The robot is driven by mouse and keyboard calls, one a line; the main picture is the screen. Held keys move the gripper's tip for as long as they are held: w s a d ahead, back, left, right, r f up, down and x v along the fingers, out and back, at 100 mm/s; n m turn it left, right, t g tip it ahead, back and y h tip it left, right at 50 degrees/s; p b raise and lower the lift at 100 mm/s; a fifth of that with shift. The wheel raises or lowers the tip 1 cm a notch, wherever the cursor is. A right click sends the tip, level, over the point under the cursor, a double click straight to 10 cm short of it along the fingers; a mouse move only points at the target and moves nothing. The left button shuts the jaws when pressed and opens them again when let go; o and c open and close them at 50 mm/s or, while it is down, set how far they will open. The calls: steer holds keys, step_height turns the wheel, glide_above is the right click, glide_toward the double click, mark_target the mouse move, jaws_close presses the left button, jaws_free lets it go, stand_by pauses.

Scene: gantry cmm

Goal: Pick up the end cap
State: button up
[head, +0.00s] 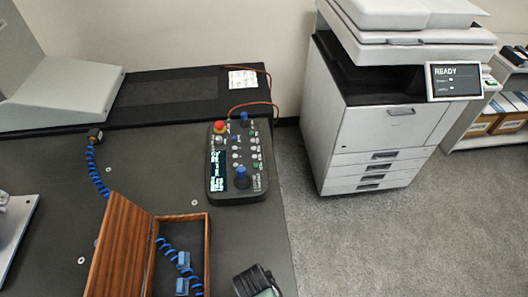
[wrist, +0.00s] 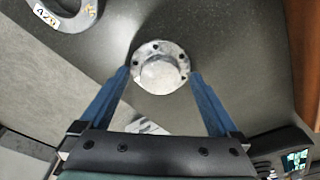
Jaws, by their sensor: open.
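The end cap (wrist: 160,72) is a round silver-grey flanged disc with a raised centre and small holes around its rim. It lies on the dark table top in the wrist view. My gripper (wrist: 160,75) is open, with its two blue fingers spread to the left and right of the cap's near half. I see no grip on the cap, and the height of the fingertips above the table is hard to tell. I cannot make out the end cap in the head view.
An open wooden box (head: 120,250) with blue items inside stands on the table. A control pendant (head: 237,165) lies behind it. A grey ring with a number label (wrist: 68,14) is at the wrist view's upper left. The table edge borders grey carpet.

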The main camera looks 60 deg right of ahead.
steer(key=shift+c, duration=0.4)
jaws_close()
steer(key=shift+r, duration=0.1)
